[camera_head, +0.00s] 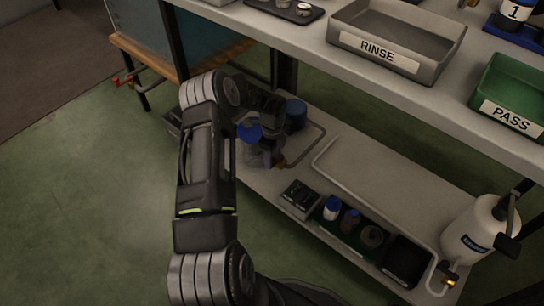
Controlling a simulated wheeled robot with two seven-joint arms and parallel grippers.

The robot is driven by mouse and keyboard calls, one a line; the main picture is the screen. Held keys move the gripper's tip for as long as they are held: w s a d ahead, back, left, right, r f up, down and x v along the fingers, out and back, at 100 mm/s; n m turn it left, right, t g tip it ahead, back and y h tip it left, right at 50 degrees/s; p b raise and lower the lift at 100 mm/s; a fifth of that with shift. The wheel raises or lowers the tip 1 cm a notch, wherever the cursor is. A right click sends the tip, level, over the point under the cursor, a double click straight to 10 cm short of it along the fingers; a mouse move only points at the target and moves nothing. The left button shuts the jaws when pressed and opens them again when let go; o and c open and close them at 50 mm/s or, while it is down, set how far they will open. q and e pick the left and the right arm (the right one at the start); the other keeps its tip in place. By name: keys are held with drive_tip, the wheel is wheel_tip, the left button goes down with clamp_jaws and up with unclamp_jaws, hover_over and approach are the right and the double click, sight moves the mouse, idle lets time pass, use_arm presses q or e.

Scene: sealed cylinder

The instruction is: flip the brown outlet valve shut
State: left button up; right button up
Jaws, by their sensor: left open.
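A clear vessel with a blue cap (249,131) stands on the lower shelf, left of centre, partly behind my left arm. A small brown piece (281,161), which looks like the outlet valve, shows low at its right side. Its handle position is too small to tell. My left arm rises from the bottom and bends over toward the vessel. My left gripper (270,128) is open, dark and partly hidden, close to the vessel's upper part. I cannot tell whether it touches anything. My right gripper is not in view.
A blue container (296,114) stands behind the vessel. A small dark box (300,195) and a bottle rack (350,232) lie to the right. A white jug (472,235) with a brass-coloured tap stands far right. The bench above carries the RINSE tray (440,62) and green PASS tray (510,112).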

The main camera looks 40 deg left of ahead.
use_arm(q)
wheel_tip(320, 180, up, 8)
drive_tip(key=p, duration=0.2)
drive_tip(key=shift+p, duration=0.3)
drive_tip(key=shift+f, duration=0.1)
idle(0.4)
